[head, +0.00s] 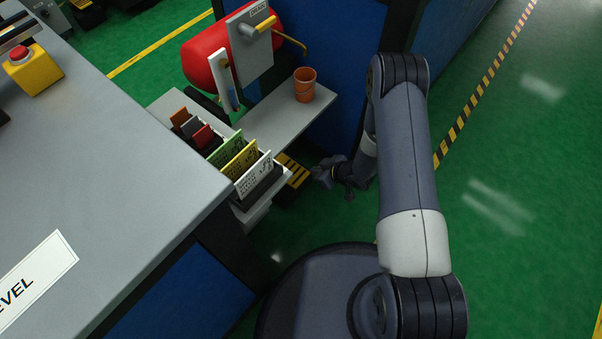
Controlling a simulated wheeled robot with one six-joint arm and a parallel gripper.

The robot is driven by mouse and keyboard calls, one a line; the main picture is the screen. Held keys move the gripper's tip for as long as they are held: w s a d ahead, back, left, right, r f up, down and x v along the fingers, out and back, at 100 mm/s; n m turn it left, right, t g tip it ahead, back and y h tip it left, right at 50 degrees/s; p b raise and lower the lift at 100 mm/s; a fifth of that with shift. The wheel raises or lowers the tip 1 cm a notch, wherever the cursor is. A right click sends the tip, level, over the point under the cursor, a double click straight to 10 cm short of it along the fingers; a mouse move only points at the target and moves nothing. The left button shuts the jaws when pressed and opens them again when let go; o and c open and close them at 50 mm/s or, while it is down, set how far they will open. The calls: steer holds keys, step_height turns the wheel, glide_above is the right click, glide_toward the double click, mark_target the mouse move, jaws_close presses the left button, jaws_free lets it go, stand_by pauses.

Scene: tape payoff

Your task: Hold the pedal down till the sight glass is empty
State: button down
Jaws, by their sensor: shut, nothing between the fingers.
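The pedal (294,173), black with yellow stripes, sits low near the floor, partly hidden under the grey shelf and card rack. My gripper (322,176) is shut and empty, low beside the pedal's right edge; I cannot tell whether it touches it. The sight glass (229,82) is a narrow upright tube on a white plate at the front of the red tank (205,58). A bluish part shows near its lower end, but the exact level is too small to tell.
A DRAIN panel (250,50) with a yellow lever (266,24) and a spout is on the tank. An orange cup (305,84) stands on the grey shelf (275,112). A card rack (262,183) overhangs near the pedal. Green floor (500,200) is clear to the right.

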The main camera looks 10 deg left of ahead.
steer(key=b, duration=0.4)
glide_above(295, 175)
steer(key=s+d, duration=0.2)
steer(key=d, duration=0.1)
steer(key=f, duration=0.7)
steer(key=shift+w+a, duration=0.1)
steer(key=shift+w, duration=0.15)
steer(key=shift+w+a+f+b, duration=0.1)
steer(key=shift+a+f+b, duration=0.05)
steer(key=shift+f, duration=0.5)
steer(key=shift+a+f+b, duration=0.1)
steer(key=shift+f+b, duration=0.05)
steer(key=shift+f, duration=1.2)
steer(key=shift+f+b, duration=0.1)
steer(key=shift+b, duration=0.25)
